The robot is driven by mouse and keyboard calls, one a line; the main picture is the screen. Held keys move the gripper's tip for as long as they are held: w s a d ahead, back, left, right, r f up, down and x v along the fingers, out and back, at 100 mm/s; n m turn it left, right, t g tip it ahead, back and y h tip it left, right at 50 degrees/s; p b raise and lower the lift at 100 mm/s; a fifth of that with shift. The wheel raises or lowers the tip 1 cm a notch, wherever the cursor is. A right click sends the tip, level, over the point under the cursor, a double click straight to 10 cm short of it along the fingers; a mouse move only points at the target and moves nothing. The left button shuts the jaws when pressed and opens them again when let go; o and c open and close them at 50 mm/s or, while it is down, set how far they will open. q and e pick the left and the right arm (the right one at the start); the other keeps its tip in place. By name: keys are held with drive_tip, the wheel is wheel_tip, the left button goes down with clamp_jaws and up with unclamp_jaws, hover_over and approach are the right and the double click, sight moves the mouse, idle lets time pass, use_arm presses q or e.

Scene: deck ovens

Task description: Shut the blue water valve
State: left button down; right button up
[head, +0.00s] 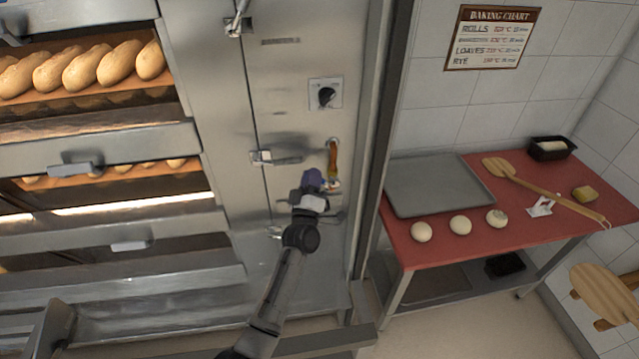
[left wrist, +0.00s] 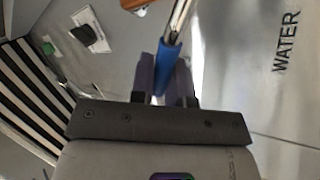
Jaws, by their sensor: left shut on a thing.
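The blue valve handle (left wrist: 169,66) shows in the left wrist view between the two fingers of my left gripper (left wrist: 166,80), which is shut on it. A metal stem with brown edges (left wrist: 180,18) runs up from the handle. The word WATER is printed on the panel to the right. In the head view my left gripper (head: 313,181) is at the steel oven panel, just left of the lower end of a copper pipe (head: 333,160). There the gripper hides most of the valve. My right gripper is in neither view.
Above the pipe is a black knob (head: 327,96). A latch handle (head: 274,157) sits left of it. Deck ovens with loaves (head: 88,68) fill the left. At right a red table (head: 440,252) holds a grey tray (head: 438,212), dough balls and a wooden peel (head: 545,188).

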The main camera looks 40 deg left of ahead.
use_arm(q)
drive_tip(key=f+n+g+y+b, duration=0.1)
drive_tip(key=n+y+b, duration=0.1)
drive_tip(key=n, duration=0.2)
drive_tip(key=f+n+g+y+b, duration=0.1)
drive_tip(key=f+n+y+b, duration=0.1)
drive_tip(key=n+y+b, duration=0.1)
drive_tip(key=s+a+f+n+g+y+b, duration=0.1)
drive_tip(key=n+g+y+b, duration=0.1)
drive_tip(key=n+b, duration=0.1)
drive_tip(key=shift+f+n, duration=0.25)
drive_tip(key=shift+n, duration=0.55)
drive_tip(key=c, duration=1.1)
unclamp_jaws()
drive_tip(key=shift+d, duration=0.1)
drive_tip(key=v, duration=1.2)
drive_tip(key=shift+w, duration=0.15)
